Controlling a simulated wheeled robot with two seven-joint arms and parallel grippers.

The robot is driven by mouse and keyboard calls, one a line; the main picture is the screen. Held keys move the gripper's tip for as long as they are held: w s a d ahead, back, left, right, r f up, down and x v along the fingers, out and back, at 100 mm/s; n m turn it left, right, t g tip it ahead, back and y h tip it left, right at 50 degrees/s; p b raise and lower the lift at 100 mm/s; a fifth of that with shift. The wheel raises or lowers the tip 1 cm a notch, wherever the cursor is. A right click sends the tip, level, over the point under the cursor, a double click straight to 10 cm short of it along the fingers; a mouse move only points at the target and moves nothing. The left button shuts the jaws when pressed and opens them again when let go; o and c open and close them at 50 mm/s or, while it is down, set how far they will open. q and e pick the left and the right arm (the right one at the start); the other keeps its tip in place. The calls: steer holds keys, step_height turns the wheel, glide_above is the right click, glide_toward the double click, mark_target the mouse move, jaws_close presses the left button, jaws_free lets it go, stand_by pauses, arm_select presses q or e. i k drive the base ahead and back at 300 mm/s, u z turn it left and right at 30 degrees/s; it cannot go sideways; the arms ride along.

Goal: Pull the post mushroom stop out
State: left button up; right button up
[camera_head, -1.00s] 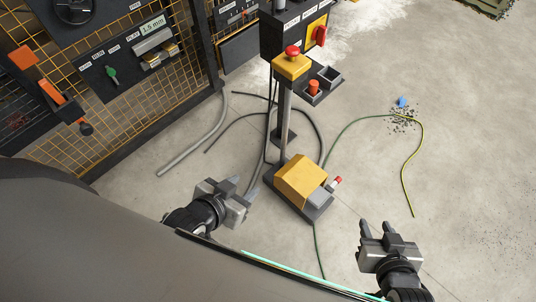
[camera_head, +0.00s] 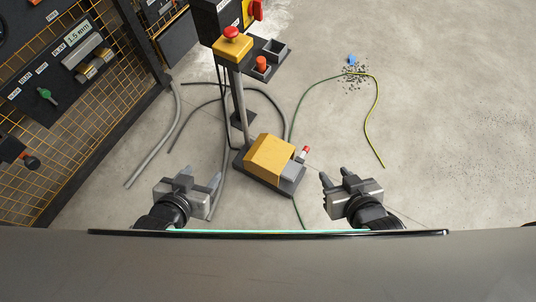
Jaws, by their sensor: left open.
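The post mushroom stop (camera_head: 232,33) is a red round button on top of a yellow box (camera_head: 233,47). The box sits on a grey post (camera_head: 239,100) that rises from the floor. My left gripper (camera_head: 202,177) is open and empty, low and to the left of the post, well apart from the stop. My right gripper (camera_head: 334,177) is at the lower right, apart from everything; its two fingers show with a gap between them, and it looks open and empty.
A yellow foot pedal (camera_head: 269,155) stands on a dark base between my grippers. A mesh panel (camera_head: 75,130) is at the left. Cables cross the floor.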

mark_target(230, 32)
steer(key=u, duration=1.55)
steer(key=k, duration=0.8)
steer(key=z, duration=1.5)
steer(key=i, duration=1)
steer(key=z, duration=0.05)
